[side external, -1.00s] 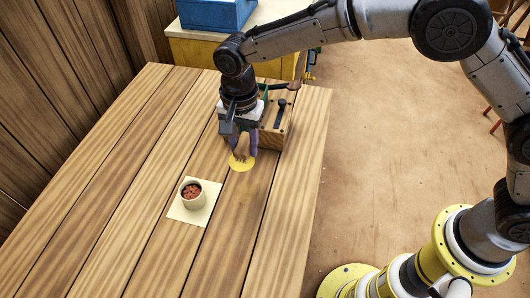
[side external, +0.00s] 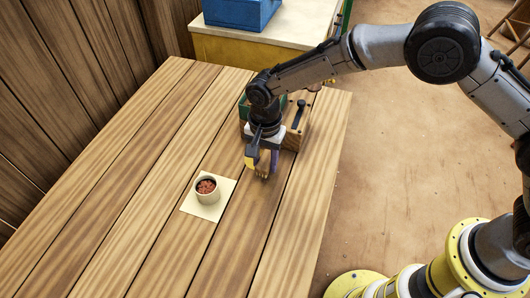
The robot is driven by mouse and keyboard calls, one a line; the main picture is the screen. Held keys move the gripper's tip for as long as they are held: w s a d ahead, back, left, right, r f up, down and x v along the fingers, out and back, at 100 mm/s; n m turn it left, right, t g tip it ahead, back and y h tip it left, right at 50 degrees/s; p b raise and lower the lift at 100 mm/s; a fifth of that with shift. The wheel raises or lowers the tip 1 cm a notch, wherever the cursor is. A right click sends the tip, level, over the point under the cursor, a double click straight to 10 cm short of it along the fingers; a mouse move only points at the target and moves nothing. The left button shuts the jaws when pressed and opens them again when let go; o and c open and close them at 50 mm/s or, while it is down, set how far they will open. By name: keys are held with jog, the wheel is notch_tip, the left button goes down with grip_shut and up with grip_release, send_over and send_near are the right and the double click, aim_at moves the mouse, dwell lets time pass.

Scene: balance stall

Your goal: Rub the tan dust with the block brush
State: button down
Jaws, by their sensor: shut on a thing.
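A tan-brown bit (side external: 262,173) shows low between the purple fingertips. I cannot tell whether these two are parts of the block brush, and the fingers hide much of them. I cannot make out a separate patch of tan dust on the table.
A cup (side external: 207,189) of reddish-brown bits stands on a cream square (side external: 200,208) to the left. The near tabletop (side external: 160,240) is clear. A blue bin (side external: 240,12) is at the back.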

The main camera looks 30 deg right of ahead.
aim_at(257, 208)
jog(key=shift+s+a+f, duration=0.25)
jog(key=shift+f, duration=0.25)
jog(key=shift+s+a+f, duration=0.2)
jog(key=shift+a+f, duration=0.05)
jog(key=shift+f, duration=0.2)
jog(key=shift+s+a, duration=3.1)
jog(key=shift+s, duration=0.1)
jog(key=shift+w+d, duration=3.6)
jog(key=shift+w, duration=0.05)
jog(key=shift+s+d, duration=0.2)
jog(key=shift+d, duration=0.05)
jog(key=shift+s+a, duration=0.1)
jog(key=shift+s, duration=0.45)
jog(key=shift+s+a, duration=3.2)
jog(key=shift+s, duration=0.05)
jog(key=shift+w+d, duration=3.4)
jog(key=shift+w+d+r, duration=0.1)
jog(key=shift+w+d, duration=0.05)
jog(key=shift+w, duration=0.05)
jog(key=shift+r, duration=3.95)
